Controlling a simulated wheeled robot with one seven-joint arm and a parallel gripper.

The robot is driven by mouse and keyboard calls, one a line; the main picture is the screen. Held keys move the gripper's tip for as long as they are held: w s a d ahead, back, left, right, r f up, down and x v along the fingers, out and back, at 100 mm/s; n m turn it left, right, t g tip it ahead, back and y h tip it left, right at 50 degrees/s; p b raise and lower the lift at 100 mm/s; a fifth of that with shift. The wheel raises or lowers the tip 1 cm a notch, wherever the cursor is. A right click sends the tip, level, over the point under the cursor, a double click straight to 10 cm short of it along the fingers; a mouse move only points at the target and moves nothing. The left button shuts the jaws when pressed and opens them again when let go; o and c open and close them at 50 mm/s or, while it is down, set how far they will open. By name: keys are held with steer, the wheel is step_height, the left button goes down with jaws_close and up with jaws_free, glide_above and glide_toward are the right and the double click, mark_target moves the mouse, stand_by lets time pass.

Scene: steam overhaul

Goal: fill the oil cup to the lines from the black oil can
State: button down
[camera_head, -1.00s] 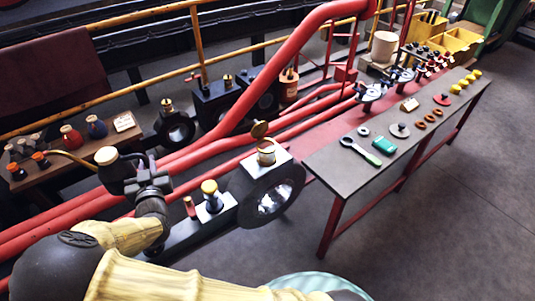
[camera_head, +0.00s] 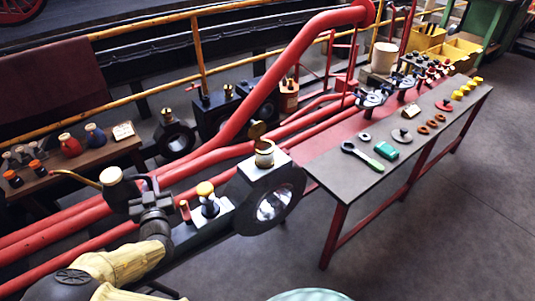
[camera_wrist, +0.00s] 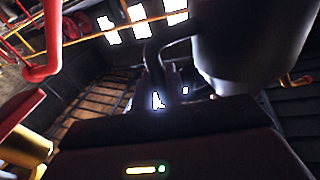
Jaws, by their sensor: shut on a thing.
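The black oil can (camera_head: 120,192) with a cream lid is held left of the oil cup, apart from it. Its thin brass spout (camera_head: 75,177) points left, away from the cup. My gripper (camera_head: 150,203) is shut on the can's handle side. In the wrist view the can (camera_wrist: 235,45) fills the upper right, with its dark handle (camera_wrist: 153,62) at the jaws. The open oil cup (camera_head: 264,155) stands on a pale block above a round black bearing, its lid (camera_head: 257,130) tipped up. The lines and oil level inside are too small to tell.
Red pipes (camera_head: 205,160) run behind the can and cup. A yellow-topped fitting (camera_head: 206,192) stands between can and cup. A grey bench (camera_head: 335,180) with a spanner and small parts lies right. A brown shelf (camera_head: 95,155) with jugs is left. Floor at lower right is clear.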

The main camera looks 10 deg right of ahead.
steer(key=f, duration=0.3)
steer(key=shift+s+d+f+n+g, duration=0.15)
steer(key=shift+s+f+n+g, duration=0.05)
steer(key=shift+s+n+g, duration=0.1)
steer(key=r+p, duration=0.2)
steer(key=p, duration=0.1)
steer(key=w+r+p, duration=0.1)
steer(key=r+p, duration=0.1)
steer(key=shift+a, duration=0.25)
steer(key=shift+r, duration=0.4)
steer(key=shift+a+r, duration=0.1)
steer(key=shift+r, duration=0.05)
